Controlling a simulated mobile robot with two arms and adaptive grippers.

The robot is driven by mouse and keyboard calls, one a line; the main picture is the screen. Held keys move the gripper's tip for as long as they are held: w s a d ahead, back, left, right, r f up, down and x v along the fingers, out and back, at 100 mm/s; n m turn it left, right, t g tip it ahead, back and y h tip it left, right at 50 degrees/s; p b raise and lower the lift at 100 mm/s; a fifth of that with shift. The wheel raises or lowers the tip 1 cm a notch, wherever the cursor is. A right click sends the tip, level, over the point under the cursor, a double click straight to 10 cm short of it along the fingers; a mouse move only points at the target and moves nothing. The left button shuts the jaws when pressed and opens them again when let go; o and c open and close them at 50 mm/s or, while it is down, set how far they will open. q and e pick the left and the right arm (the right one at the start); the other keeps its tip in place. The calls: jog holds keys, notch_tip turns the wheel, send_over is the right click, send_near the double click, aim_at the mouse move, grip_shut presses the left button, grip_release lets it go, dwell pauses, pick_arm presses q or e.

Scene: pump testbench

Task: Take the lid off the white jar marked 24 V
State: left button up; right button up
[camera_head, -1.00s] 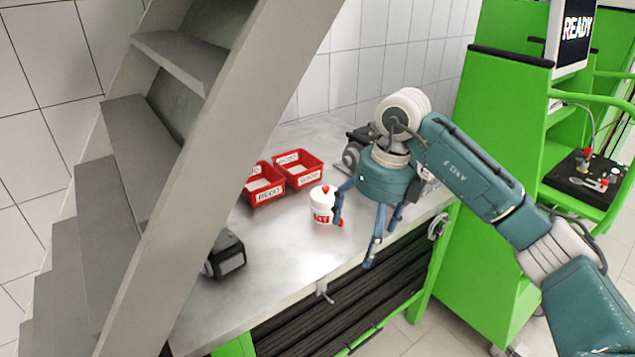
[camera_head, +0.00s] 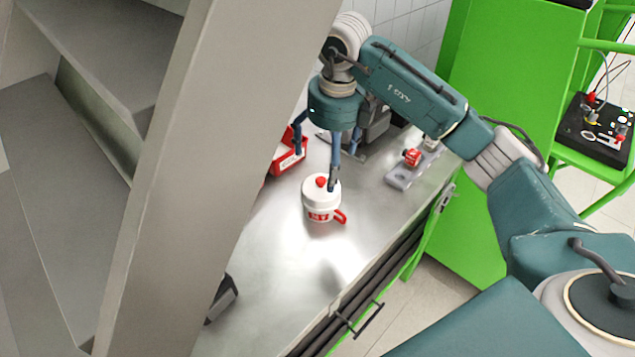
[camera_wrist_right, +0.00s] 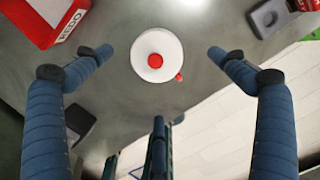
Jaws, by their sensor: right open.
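The white jar (camera_head: 320,212) stands upright on the metal bench, with a red label too small to read surely and a red handle on its right side. Its white lid (camera_head: 310,192) with a red knob (camera_head: 321,182) is on top. My right gripper (camera_head: 318,168) is open, pointing down over the jar, with one finger in front of the lid's right edge. In the right wrist view, the lid (camera_wrist_right: 171,45) is seen from above, between the spread blue fingers (camera_wrist_right: 160,60) and apart from them. My left gripper is not in view.
A red bin (camera_head: 287,160) stands behind the jar, partly hidden by my gripper and a grey post (camera_head: 190,150). A grey holder with a red-topped item (camera_head: 412,157) lies to the right. A dark device (camera_head: 222,298) sits front left.

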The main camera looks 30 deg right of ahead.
aim_at(321, 179)
jog(key=shift+f, duration=1)
jog(key=shift+w+f+p, duration=0.15)
jog(key=shift+f+p, duration=0.15)
jog(key=f, duration=0.1)
jog(key=f+p, duration=0.2)
jog(key=f, duration=0.1)
jog(key=shift+w+a+f, duration=0.1)
jog(key=shift+w+a, duration=0.3)
jog(key=shift+f+p, duration=0.3)
jog(key=shift+f, duration=0.05)
jog(key=shift+w+f, duration=0.1)
jog(key=shift+c, duration=0.3)
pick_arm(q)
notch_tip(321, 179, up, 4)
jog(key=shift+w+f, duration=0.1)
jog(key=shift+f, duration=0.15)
pick_arm(e)
jog(key=c, duration=0.9)
